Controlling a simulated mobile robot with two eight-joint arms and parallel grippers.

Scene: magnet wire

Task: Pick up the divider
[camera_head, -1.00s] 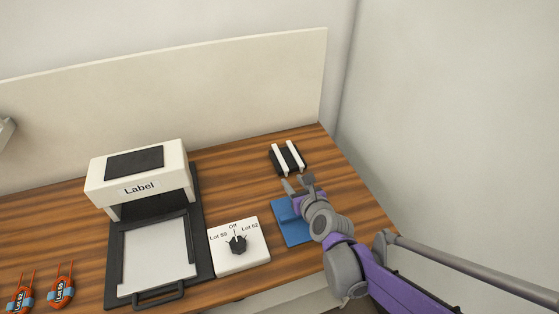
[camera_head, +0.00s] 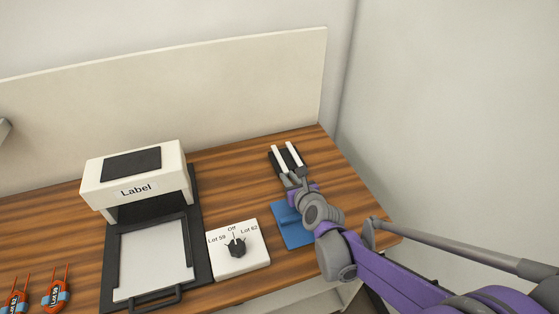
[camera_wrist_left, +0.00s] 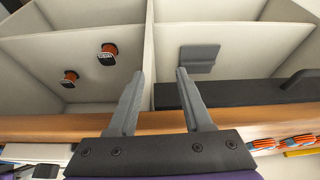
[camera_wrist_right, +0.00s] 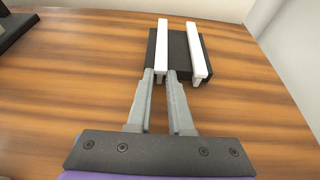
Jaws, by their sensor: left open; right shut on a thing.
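A black block (camera_head: 276,158) with two upright white strips stands at the back right of the table. The left white strip, the likely divider (camera_head: 280,157), also shows in the right wrist view (camera_wrist_right: 162,45), as does the block (camera_wrist_right: 178,55). My right gripper (camera_head: 290,178) is shut on the near end of that left strip, with its fingertips (camera_wrist_right: 166,72) close together around it. The strip still sits at the block. The right strip (camera_wrist_right: 196,50) is free of the fingers. My left gripper (camera_wrist_left: 159,72) is open and empty, facing a pale compartmented bin, outside the head view.
A blue pad (camera_head: 288,228) lies under my right wrist. A dial box (camera_head: 238,260) and a label machine (camera_head: 135,180) stand to its left. The table's right edge is close. The left wrist view shows bin walls (camera_wrist_left: 60,45) and a black bar (camera_wrist_left: 235,92).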

